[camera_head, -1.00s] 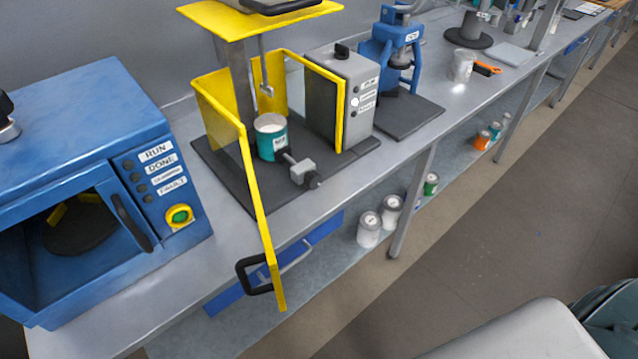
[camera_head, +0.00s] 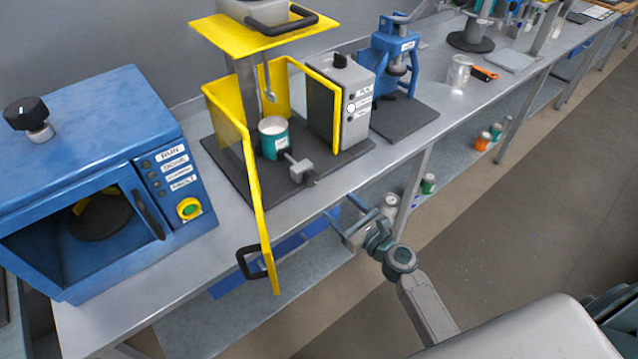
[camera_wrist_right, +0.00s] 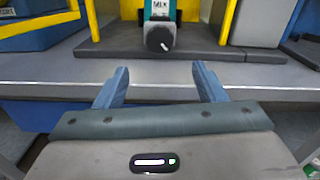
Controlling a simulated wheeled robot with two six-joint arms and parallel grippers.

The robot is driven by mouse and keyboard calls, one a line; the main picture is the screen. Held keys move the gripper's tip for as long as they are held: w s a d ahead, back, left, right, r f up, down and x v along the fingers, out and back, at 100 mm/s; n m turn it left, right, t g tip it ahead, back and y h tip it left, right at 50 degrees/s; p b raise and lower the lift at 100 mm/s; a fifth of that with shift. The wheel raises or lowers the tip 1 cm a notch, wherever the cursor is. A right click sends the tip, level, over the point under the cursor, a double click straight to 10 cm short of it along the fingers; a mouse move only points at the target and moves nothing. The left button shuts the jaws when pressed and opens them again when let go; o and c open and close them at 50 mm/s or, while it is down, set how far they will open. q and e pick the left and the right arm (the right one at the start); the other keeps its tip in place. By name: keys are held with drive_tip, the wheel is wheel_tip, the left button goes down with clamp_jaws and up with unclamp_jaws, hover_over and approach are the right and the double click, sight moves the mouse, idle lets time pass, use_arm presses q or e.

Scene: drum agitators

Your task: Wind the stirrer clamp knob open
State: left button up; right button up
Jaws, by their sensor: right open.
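The stirrer's clamp knob (camera_head: 309,178) is a dark round knob at the front end of a grey clamp block (camera_head: 299,167). The clamp stands before a teal can (camera_head: 273,142) on the dark stirrer base (camera_head: 226,160). In the right wrist view the knob (camera_wrist_right: 159,39) faces me with a white mark, centred beyond my fingers. My right gripper (camera_head: 341,210) is open and empty, in front of the bench edge, apart from the knob. Its two blue fingers also show in the right wrist view (camera_wrist_right: 160,72). My left gripper is out of view.
A yellow guard door (camera_head: 255,200) with a black handle (camera_head: 250,262) stands swung out over the bench edge, left of the clamp. A grey control box (camera_head: 352,105) is behind to the right. A blue machine (camera_head: 90,170) sits at the left. Bench front right of the stirrer is clear.

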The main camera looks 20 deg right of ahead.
sight(314, 182)
drive_tip(key=p+x, duration=0.2)
drive_tip(key=x, duration=0.7)
drive_tip(key=shift+w, duration=0.25)
drive_tip(key=shift+w+a+f, duration=0.1)
drive_tip(key=shift+w+a, duration=0.2)
drive_tip(key=shift+w, duration=0.3)
drive_tip(key=c, duration=1)
